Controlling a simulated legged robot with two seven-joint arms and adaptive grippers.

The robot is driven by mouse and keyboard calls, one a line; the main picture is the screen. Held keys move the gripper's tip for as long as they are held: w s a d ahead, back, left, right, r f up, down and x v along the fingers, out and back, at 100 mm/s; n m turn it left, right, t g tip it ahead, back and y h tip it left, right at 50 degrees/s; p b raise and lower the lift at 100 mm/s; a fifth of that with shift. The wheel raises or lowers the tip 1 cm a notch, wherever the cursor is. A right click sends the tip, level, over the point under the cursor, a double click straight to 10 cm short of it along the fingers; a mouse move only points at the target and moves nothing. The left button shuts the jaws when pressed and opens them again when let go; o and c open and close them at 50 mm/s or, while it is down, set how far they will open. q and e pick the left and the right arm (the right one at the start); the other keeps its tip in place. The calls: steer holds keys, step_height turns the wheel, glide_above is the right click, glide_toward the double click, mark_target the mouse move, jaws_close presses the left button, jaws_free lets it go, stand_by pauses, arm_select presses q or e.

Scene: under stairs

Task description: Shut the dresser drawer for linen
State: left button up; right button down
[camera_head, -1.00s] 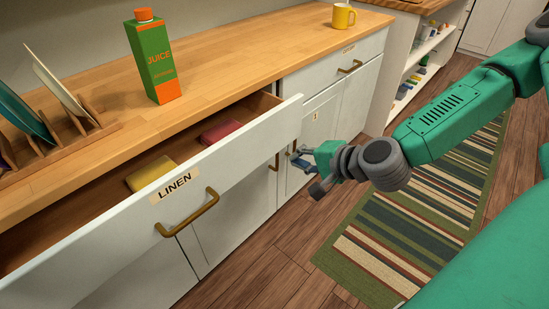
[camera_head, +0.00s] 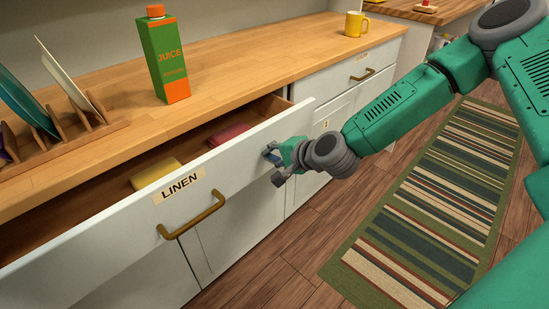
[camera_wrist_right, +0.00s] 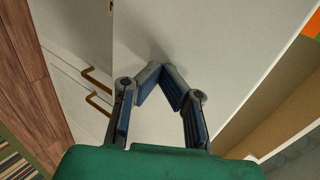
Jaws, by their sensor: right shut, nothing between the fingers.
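The white linen drawer (camera_head: 240,165) stands pulled open under the wooden counter, with a LINEN label (camera_head: 179,186) and a brass handle (camera_head: 192,216) on its front. A yellow folded cloth (camera_head: 156,172) and a red one (camera_head: 228,134) lie inside. My right gripper (camera_head: 271,155) is shut and empty, at the outer face of the drawer front near its right end. In the right wrist view, the closed fingertips (camera_wrist_right: 160,70) point at the white drawer front (camera_wrist_right: 215,35); I cannot tell whether they touch it. My left gripper is not in view.
A juice carton (camera_head: 165,58), a dish rack with plates (camera_head: 62,130) and a yellow mug (camera_head: 355,24) stand on the counter (camera_head: 245,58). Another closed drawer (camera_head: 345,78) is to the right. A striped rug (camera_head: 425,210) lies on the wooden floor.

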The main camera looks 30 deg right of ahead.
steer(key=w+a, duration=0.1)
steer(key=w, duration=0.2)
steer(key=w+a+b, duration=0.1)
steer(key=w, duration=0.3)
steer(key=w+a+b, duration=0.1)
steer(key=w, duration=0.3)
steer(key=shift+w+f, duration=0.1)
steer(key=shift+w, duration=0.15)
steer(key=shift+w+a, duration=0.15)
steer(key=shift+w, duration=0.15)
steer(key=shift+w+r, duration=0.15)
steer(key=shift+r, duration=0.1)
